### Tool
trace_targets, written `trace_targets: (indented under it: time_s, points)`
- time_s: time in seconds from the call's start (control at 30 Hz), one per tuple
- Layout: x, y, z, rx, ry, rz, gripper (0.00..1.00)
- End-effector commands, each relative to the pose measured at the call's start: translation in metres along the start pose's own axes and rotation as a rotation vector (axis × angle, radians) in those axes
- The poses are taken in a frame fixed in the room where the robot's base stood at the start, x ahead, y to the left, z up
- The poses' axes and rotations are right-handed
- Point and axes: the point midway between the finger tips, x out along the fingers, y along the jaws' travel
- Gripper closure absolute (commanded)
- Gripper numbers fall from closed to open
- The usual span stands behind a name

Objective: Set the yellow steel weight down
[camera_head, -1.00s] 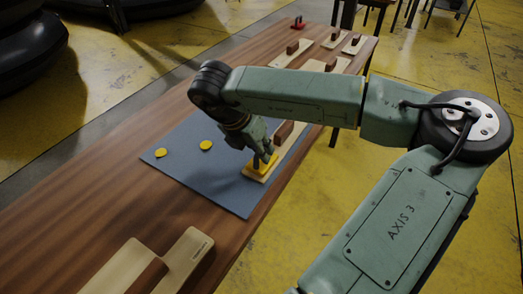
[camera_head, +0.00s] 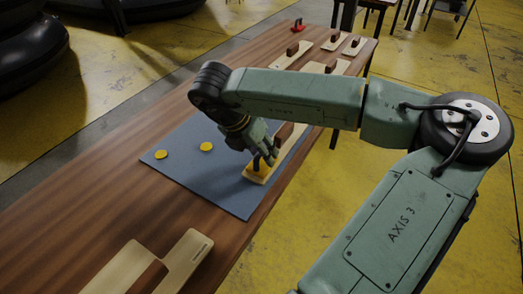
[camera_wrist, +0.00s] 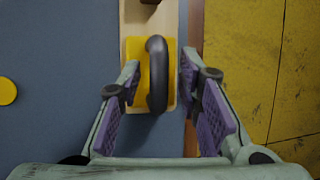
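The yellow steel weight (camera_wrist: 133,52) has a flat yellow body and a dark curved handle. In the wrist view it rests on a pale wooden board (camera_wrist: 134,15). In the head view the weight (camera_head: 256,169) is partly hidden by my gripper (camera_head: 264,158), at the near end of that board. In the wrist view my gripper (camera_wrist: 160,74) is open, its purple-padded fingers on either side of the handle with gaps showing. It holds nothing.
Two yellow discs (camera_head: 206,146) (camera_head: 161,154) lie on the blue mat (camera_head: 205,180) on the wooden table (camera_head: 80,200). A dark brown block stands farther along the board. More boards with brown blocks lie at the table's far end, and one (camera_head: 185,258) at the near end.

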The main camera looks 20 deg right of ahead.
Motion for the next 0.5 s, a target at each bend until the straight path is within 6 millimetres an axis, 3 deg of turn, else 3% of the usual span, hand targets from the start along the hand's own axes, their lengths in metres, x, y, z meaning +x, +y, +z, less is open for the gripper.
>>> trace_targets:
  time_s: [0.17, 0.5]
  points:
    - [-0.025, 0.001, 0.0, 0.0, -0.005, 0.001, 0.68]
    - [-0.096, 0.001, 0.0, 0.002, -0.004, -0.001, 0.68]
